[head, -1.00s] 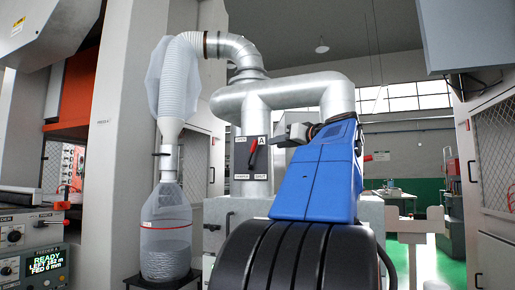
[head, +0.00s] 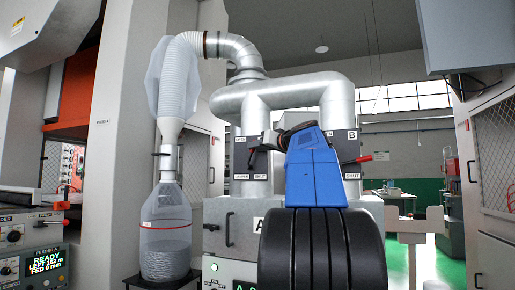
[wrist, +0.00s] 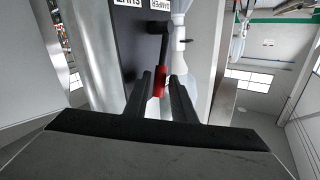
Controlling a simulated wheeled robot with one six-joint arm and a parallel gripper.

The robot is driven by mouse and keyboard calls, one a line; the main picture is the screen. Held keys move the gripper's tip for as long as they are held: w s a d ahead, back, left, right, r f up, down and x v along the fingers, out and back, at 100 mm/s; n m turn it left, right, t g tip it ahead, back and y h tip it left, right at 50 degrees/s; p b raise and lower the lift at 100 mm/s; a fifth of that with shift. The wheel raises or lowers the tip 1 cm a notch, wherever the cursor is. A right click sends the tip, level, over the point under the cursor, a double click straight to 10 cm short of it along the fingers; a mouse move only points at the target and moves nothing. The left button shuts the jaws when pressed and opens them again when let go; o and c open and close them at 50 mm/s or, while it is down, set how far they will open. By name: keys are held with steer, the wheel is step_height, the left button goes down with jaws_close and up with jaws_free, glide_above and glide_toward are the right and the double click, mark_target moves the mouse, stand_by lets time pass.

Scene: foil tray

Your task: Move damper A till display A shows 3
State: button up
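The damper A lever has a dark arm and a red handle (wrist: 158,84). In the wrist view the handle lies between the two fingers of my gripper (wrist: 162,88). I cannot tell whether the fingers press on it. Display A (head: 244,285) shows green figures on the cabinet, cut off at the bottom edge and not readable.
Damper B's plate (head: 347,150), with its red handle (head: 365,158) pointing right, is close to the right of my arm. A clear collection bag (head: 166,230) hangs at the left. The feeder A panel (head: 42,258) reads READY.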

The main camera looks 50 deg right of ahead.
steer(key=shift+w, duration=0.1)
jaws_close()
steer(key=shift+s+d+f+m+t+h, duration=0.25)
steer(key=shift+s+f+m+t+h, duration=0.35)
steer(key=shift+f+m+t, duration=0.35)
steer(key=shift+s+d+f+m+t+h, duration=0.2)
steer(key=shift+s+f+m+t+h, duration=0.45)
steer(key=shift+m+t, duration=0.4)
steer(key=shift+s+d+f+m+t+h, duration=0.25)
steer(key=shift+s+f+m+t+h, duration=0.2)
steer(key=shift+f+m+t+h, duration=0.45)
steer(key=shift+f+m, duration=0.1)
steer(key=shift+m, duration=0.2)
jaws_free()
